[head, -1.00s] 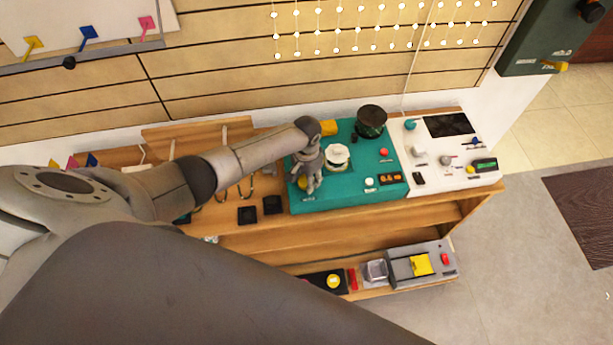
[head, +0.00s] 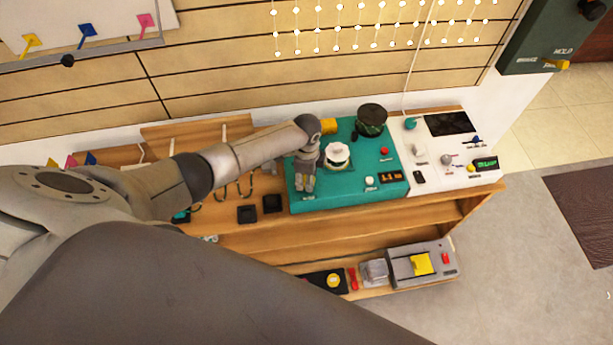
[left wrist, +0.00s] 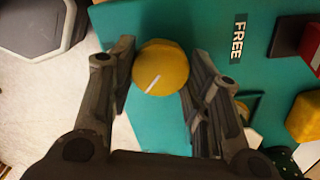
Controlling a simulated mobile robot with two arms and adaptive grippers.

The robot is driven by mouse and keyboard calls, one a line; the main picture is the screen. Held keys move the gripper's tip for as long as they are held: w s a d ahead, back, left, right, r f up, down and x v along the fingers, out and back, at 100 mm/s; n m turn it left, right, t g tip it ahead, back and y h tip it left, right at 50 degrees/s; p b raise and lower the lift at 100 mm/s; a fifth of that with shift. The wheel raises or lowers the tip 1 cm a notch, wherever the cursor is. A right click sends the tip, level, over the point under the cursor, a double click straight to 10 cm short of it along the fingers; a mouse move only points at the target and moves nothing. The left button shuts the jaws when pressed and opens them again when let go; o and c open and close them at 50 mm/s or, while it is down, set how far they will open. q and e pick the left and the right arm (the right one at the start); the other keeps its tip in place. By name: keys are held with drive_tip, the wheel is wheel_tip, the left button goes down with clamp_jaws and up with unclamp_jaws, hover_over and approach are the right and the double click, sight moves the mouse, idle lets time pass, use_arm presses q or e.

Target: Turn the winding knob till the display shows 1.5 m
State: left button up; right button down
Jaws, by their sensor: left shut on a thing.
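The teal machine (head: 300,201) stands on the wooden bench. Its small dark display (head: 390,176) shows orange digits that look like 1.1, though they are small. The yellow winding knob (left wrist: 160,68) has a white pointer line, slanting from lower left to upper right in the left wrist view. My left gripper (head: 306,186) is at the left end of the teal machine. In the left wrist view my left gripper (left wrist: 158,84) has a finger on each side of the knob and is shut on it. In the head view the gripper mostly hides the knob. My right gripper is out of view.
A white fluted knob (head: 337,154), a dark round container (head: 371,119) and a red button (head: 384,152) are on the teal machine. A white panel (head: 435,181) with a green display adjoins on the right. Black trays (head: 272,204) lie left.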

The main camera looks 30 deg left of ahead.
use_arm(q)
drive_tip(key=m+b, duration=0.1)
drive_tip(key=m, duration=0.3)
drive_tip(key=shift+m, duration=0.3)
drive_tip(key=m+b, duration=0.1)
drive_tip(key=m, duration=0.3)
drive_tip(key=shift+m, duration=0.3)
drive_tip(key=o, duration=1)
drive_tip(key=shift+r, duration=0.1)
wheel_tip(320, 180, up, 12)
idle(0.6)
